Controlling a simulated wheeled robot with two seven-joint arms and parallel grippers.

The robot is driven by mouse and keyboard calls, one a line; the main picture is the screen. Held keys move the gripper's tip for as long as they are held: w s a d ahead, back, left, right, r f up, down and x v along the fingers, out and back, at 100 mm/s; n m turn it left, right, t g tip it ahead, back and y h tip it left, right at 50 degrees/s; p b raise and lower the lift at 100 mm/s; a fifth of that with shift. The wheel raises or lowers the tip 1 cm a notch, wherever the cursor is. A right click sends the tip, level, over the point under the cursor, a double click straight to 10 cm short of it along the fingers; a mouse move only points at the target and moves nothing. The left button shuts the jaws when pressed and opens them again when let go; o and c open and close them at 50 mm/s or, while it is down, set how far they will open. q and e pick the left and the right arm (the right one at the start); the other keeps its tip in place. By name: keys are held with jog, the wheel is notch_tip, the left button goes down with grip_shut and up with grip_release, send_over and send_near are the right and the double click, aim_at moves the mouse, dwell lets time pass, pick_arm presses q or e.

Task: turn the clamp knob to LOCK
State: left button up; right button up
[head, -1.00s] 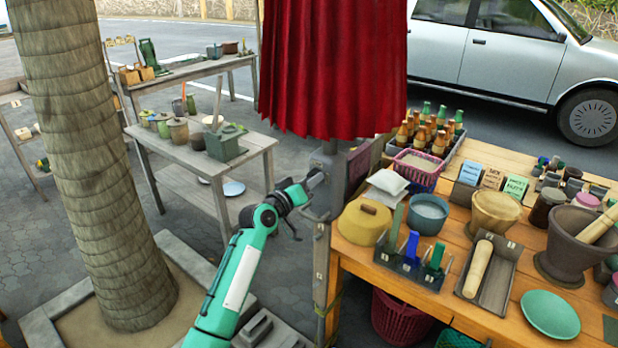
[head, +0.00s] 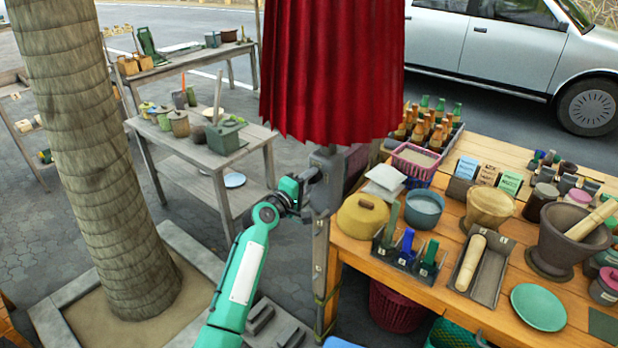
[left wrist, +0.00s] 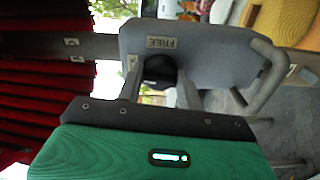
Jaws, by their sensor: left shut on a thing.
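The clamp (head: 325,172) is a grey block on the post under the red cloth. My left gripper (head: 312,178) reaches it from the left. In the left wrist view, the gripper's fingers (left wrist: 161,84) are shut on the dark round clamp knob (left wrist: 159,67), one on each side. Behind the knob is a grey plate (left wrist: 215,55) with a FREE label (left wrist: 161,42), seen upside down. A second small label is partly hidden beside the left finger. I cannot read LOCK anywhere, nor make out a pointer on the knob. My right gripper is not in view.
The red cloth (head: 332,75) hangs just above the clamp. A wooden table (head: 450,225) crowded with pots and tools stands close on the right. A thick trunk (head: 100,160) rises at left. A grey table (head: 190,155) with jars stands behind my left arm.

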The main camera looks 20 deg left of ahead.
pick_arm(q)
jog(key=shift+n, duration=0.5)
jog(key=o, duration=1)
jog(key=b+v, duration=0.3)
jog(key=v, duration=1.1)
jog(key=shift+w, duration=0.1)
